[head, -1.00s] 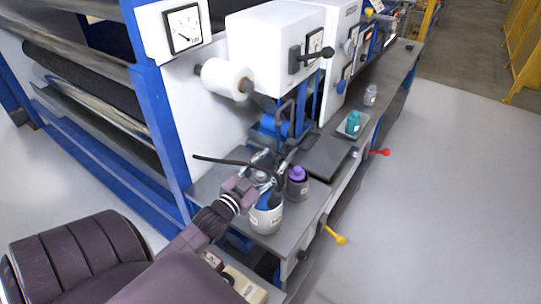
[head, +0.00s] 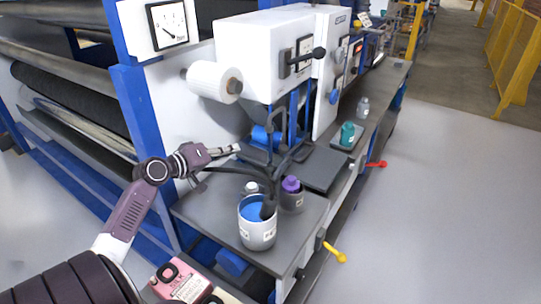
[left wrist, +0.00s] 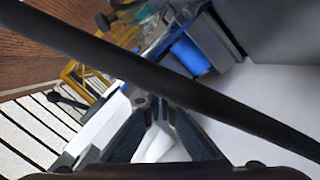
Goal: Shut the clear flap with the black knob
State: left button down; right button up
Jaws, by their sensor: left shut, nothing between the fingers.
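A black knob (head: 319,53) sticks out on a short black arm from the front of the white machine box (head: 250,62), beside a square gauge. I cannot make out the clear flap itself in the head view. My left gripper (head: 238,149) is shut and empty, below and to the left of the knob, in front of the machine's white side and above the bench. It is well apart from the knob. In the left wrist view the shut fingers (left wrist: 155,105) show behind a dark hose that crosses the picture. My right gripper is not in view.
A grey pot of blue liquid (head: 257,235) and a purple-capped bottle (head: 291,193) stand on the bench (head: 215,212). A black hose (head: 235,170) runs from near my gripper to the pot. A white roll (head: 212,80) juts out left of the box. The floor at right is clear.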

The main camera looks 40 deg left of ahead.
pick_arm(q)
notch_tip(320, 180, up, 4)
jog(key=d+h+b, duration=0.2)
jog(key=h, duration=0.1)
jog(key=p, duration=0.6)
send_over(271, 159)
jog(key=shift+w+a+f+t+h, duration=0.15)
jog(key=shift+a+f, duration=0.05)
jog(key=shift+f, duration=0.4)
jog(key=shift+w+a+f+t+h, duration=0.15)
jog(key=shift+f, duration=0.5)
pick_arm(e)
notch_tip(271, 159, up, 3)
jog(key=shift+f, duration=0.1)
pick_arm(q)
jog(key=shift+w, duration=0.1)
